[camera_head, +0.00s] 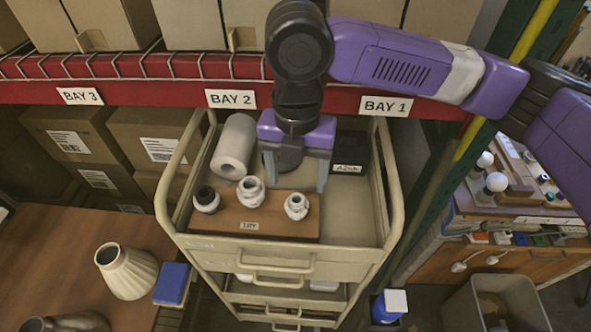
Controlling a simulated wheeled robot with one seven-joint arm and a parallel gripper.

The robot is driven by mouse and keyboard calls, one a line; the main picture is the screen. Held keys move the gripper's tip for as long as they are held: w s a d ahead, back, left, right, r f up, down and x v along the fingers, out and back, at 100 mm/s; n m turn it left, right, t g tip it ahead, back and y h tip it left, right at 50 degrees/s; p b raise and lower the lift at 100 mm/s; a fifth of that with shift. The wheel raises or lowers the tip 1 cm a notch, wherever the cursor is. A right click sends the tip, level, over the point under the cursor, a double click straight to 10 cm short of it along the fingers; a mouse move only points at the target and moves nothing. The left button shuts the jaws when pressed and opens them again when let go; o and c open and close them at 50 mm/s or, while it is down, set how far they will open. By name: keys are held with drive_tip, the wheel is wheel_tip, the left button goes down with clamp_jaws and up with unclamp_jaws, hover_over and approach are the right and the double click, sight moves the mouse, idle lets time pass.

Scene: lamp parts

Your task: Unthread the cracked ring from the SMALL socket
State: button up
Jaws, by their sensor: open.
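Three pale sockets stand in a row on a brown wooden block on the cart's top tray. The left socket (206,201) has a dark opening. The middle socket (250,190) looks the largest, and the right socket (296,207) has a pale collar near its top. I cannot tell which is the SMALL one, nor make out a crack in any ring. My gripper (296,184) points down over the back of the block, behind and above the right socket. Its grey fingers are spread wide with no socket between them.
The beige cart (360,222) has raised rails at both sides. A white roll (234,146) and a black box (350,153) lie behind the block (268,226). A red shelf beam (330,97) crosses behind. A ribbed vase (126,272) and blue box (173,284) are at left.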

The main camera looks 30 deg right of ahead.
sight(297, 198)
wheel_tip(297, 198, down, 7)
drive_tip(key=shift+f+p, duration=0.2)
drive_tip(key=shift+p, duration=0.35)
clamp_jaws()
drive_tip(key=n+b, duration=0.1)
drive_tip(key=n, duration=0.3)
drive_tip(key=shift+r+n, duration=0.15)
drive_tip(key=shift+n, duration=1.25)
